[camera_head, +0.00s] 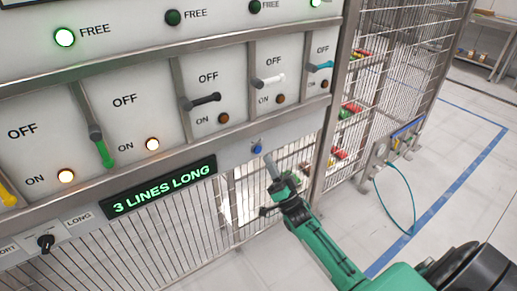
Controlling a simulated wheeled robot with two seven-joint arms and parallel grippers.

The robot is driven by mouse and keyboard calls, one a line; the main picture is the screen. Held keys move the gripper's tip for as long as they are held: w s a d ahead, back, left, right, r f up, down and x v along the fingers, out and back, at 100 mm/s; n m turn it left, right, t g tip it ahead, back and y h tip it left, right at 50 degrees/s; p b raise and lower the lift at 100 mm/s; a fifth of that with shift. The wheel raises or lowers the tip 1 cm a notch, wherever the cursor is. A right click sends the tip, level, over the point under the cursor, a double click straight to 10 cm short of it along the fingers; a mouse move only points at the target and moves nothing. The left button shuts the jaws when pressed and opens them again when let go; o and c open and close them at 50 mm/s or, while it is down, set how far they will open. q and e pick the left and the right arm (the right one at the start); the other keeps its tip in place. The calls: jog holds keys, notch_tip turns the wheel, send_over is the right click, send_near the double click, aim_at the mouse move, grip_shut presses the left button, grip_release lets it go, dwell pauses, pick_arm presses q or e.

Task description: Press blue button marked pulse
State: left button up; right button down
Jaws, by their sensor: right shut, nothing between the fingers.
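The blue button (258,149) is a small round knob on the grey panel strip below the lever bays, right of the green-lit display. Any marking beside it is too small to read. My right gripper (268,160), on a green arm from the lower right, is shut and empty. Its tip shows just below and to the right of the button in the picture; whether it touches cannot be told. My left gripper is not in view.
The display (160,188) reads "3 LINES LONG". Several levers (205,101) with OFF/ON labels sit above. A black selector knob (46,242) is at lower left. Wire mesh cage (400,50) stands at right, with a cyan hose (403,190) near open floor.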

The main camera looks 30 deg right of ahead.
jog(key=s+p, duration=0.1)
jog(key=s, duration=0.2)
jog(key=shift+s+d, duration=0.1)
dwell(0.8)
